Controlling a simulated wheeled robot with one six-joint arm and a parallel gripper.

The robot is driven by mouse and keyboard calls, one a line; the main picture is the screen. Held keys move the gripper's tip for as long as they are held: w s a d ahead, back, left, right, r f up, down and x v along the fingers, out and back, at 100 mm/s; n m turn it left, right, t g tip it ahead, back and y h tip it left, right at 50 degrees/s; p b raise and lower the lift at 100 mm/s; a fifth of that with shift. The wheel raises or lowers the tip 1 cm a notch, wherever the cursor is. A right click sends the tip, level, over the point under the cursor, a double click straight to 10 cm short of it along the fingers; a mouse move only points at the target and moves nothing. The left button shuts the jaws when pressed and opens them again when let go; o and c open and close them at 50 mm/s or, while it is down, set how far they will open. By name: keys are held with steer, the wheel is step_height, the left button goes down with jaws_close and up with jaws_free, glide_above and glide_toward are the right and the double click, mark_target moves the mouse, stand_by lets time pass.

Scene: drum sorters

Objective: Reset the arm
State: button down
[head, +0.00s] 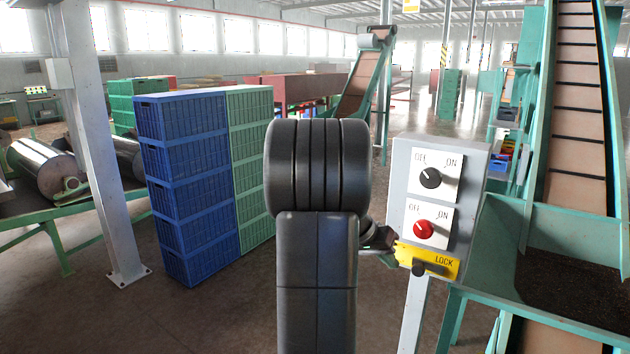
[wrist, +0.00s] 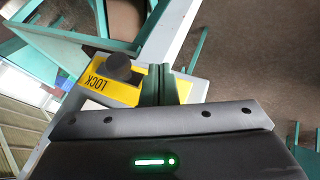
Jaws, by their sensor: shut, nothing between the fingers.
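My gripper (head: 388,250) is shut and empty, at the left edge of the control box (head: 398,190), and my own arm hides part of it in the head view. The box carries a black rotary knob (head: 430,178) above a red rotary knob (head: 423,229), each marked OFF and ON. Below them is a yellow LOCK plate (head: 446,263) with a black lock knob (head: 418,269). In the wrist view my closed fingers (wrist: 164,75) show over the yellow plate (wrist: 92,79), beside the lock knob (wrist: 118,66). Whether they touch the plate is unclear.
The box stands on a grey post (head: 413,318). A green-framed conveyor (head: 578,130) with a hopper (head: 540,235) is close on the right. Some floor between is clear.

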steer(key=shift+w+a, duration=0.35)
steer(key=shift+a, duration=0.15)
